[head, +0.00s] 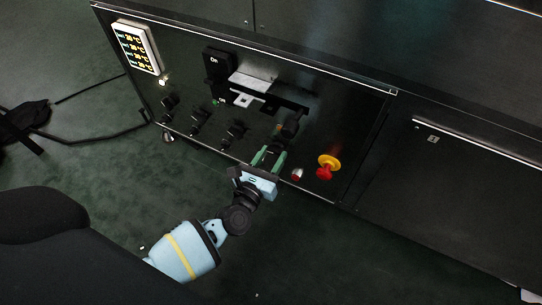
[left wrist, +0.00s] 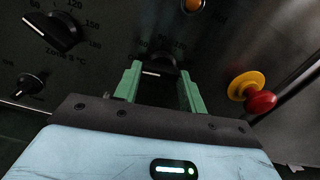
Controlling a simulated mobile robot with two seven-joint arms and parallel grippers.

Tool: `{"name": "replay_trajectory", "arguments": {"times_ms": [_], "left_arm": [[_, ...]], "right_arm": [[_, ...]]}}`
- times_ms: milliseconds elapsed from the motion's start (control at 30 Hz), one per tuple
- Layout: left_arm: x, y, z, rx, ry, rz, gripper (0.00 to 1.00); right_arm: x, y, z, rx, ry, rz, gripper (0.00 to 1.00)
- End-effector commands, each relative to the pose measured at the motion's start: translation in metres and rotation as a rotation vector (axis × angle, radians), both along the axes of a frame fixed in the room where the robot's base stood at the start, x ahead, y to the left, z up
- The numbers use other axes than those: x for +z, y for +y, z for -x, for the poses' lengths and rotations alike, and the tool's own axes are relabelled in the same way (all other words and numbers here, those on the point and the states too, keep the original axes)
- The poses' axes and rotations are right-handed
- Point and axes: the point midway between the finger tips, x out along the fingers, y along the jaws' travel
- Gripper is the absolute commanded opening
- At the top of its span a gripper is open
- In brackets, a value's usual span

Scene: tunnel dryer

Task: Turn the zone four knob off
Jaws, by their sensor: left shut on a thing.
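The black zone four knob (left wrist: 160,64) sits between the green fingers of my left gripper (left wrist: 160,88) in the left wrist view. A short white mark shows on the knob, and part of its printed scale is visible around it. My left gripper (head: 268,158) is shut on this knob, one finger on each side. In the head view the fingers reach the lower right of the dark control panel (head: 330,125) and largely hide the knob. My right gripper is not in view.
The zone three knob (left wrist: 55,32) and a smaller black knob (left wrist: 30,86) lie left of the gripper. A red emergency button on a yellow base (left wrist: 252,92) is close on the right. A temperature display (head: 136,47) is at the panel's upper left.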

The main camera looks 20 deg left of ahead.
Motion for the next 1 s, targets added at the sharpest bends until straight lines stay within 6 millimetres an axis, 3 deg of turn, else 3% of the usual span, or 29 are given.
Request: {"name": "replay_trajectory", "arguments": {"times_ms": [567,600,767,1000], "left_arm": [[-0.0008,-0.0002,0.0005,0.000,0.003,0.038,0.18],[-0.0008,-0.0002,0.0005,0.000,0.003,0.039,0.42],[-0.0006,-0.0002,0.0004,0.000,0.002,0.038,0.63],[-0.0002,-0.0002,0.0002,0.000,0.001,0.036,0.63]], "right_arm": [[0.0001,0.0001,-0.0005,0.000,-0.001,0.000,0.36],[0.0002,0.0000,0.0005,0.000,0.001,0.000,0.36],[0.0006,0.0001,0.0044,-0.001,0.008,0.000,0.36],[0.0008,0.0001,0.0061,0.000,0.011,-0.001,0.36]]}}
